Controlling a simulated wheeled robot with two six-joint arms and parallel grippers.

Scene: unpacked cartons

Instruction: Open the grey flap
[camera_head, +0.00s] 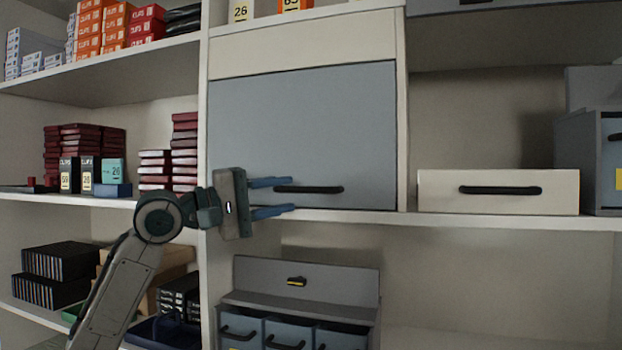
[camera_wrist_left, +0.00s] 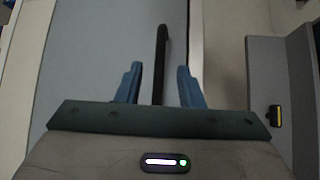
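The grey flap (camera_head: 302,130) is a flat grey-blue panel in a cream cabinet, and it looks closed. Its black bar handle (camera_head: 308,189) runs level along the lower edge. My left gripper (camera_head: 293,195) comes in from the left, with its blue fingers spread above and below the handle's left end. In the left wrist view the handle (camera_wrist_left: 161,62) stands between the two open fingers (camera_wrist_left: 158,72), with a gap on each side. The flap's surface (camera_wrist_left: 100,50) fills much of that view. My right gripper is not in view.
A cream drawer box (camera_head: 497,191) with a black handle sits on the shelf to the right. A grey unit with small drawers (camera_head: 300,283) stands below the flap. Dark red boxes (camera_head: 184,150) are stacked on the left shelf, behind my left arm.

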